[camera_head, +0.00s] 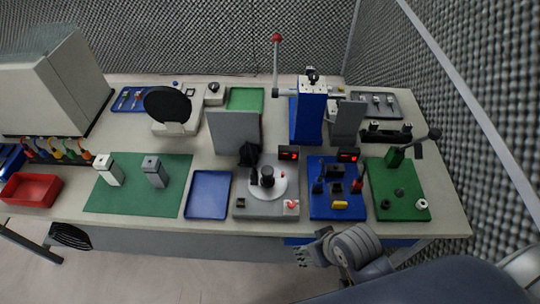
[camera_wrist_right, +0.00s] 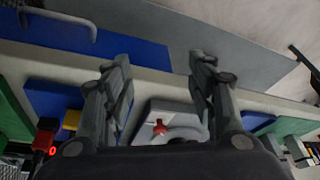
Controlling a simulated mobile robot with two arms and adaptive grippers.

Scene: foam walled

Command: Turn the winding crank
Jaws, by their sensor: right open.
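A crank-like arm with a dark round knob (camera_head: 435,133) sticks out to the right from a green block at the back of a green plate (camera_head: 408,207) at the table's right. It is the most crank-like part in view, but I cannot tell for sure that it is the winding crank. My right gripper (camera_head: 312,247) is just off the table's front edge, left of and in front of the green plate. In the right wrist view its two fingers (camera_wrist_right: 162,62) are spread with nothing between them.
A grey box with a round turntable (camera_head: 268,206) and a red button (camera_wrist_right: 160,127) stands near the front edge. A blue plate (camera_head: 327,211) with small parts lies between it and the green plate. A blue press with a red-knobbed lever (camera_head: 276,38) stands behind.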

